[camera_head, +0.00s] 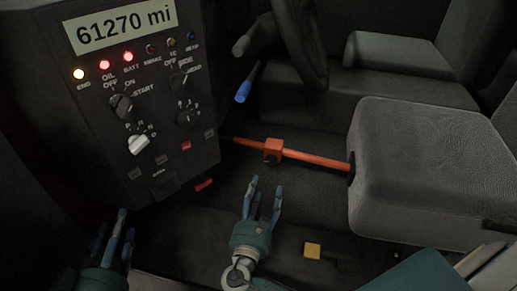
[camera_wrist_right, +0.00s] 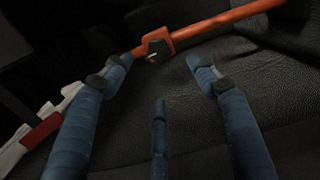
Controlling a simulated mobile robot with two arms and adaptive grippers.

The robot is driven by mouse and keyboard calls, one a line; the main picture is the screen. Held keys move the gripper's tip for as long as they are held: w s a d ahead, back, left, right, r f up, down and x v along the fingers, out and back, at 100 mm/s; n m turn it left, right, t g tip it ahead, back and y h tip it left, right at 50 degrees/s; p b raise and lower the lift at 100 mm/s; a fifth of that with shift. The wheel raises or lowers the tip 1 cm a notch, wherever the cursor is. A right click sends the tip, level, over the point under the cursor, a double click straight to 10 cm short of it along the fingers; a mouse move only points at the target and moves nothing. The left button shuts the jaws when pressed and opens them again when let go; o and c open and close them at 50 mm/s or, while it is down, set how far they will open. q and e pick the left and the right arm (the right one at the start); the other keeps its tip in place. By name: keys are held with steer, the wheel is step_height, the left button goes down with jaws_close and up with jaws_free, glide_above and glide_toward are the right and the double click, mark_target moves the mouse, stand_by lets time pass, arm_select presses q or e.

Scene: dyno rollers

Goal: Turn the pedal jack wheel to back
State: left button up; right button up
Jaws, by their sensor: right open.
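The pedal jack is an orange bar (camera_head: 310,158) running across the footwell to the grey seat. It has an orange block (camera_head: 273,145) with a small black wheel (camera_head: 271,158) on it. In the right wrist view, the wheel (camera_wrist_right: 157,48) shows as a dark knob on the orange block, just beyond the fingertips. My right gripper (camera_head: 262,190) is open and empty, below and in front of the wheel, apart from it. Its spread blue fingers (camera_wrist_right: 158,75) point toward the block. My left gripper (camera_head: 115,228) is low at the left, partly in dark; its opening is unclear.
A dark control box (camera_head: 170,120) with lamps, knobs and a display stands at the left. The grey seat (camera_head: 430,160) is at the right. A yellow block (camera_head: 312,250) lies on the floor, and a blue-handled lever (camera_head: 247,82) is above the bar.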

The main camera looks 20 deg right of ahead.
mark_target(271, 162)
steer(key=b+x, duration=0.2)
steer(key=x, duration=0.8)
steer(key=shift+w+b, duration=0.2)
steer(key=shift+b, duration=0.1)
arm_select(q)
step_height(271, 162, up, 14)
steer(key=d+t+h, duration=0.1)
steer(key=t+h, duration=0.1)
steer(key=t, duration=0.5)
steer(key=shift+d+r, duration=0.2)
steer(key=shift+d, duration=0.15)
arm_select(e)
steer(key=shift+w+d, duration=0.25)
arm_select(q)
steer(key=shift+s, duration=0.1)
arm_select(e)
steer(key=c, duration=1.2)
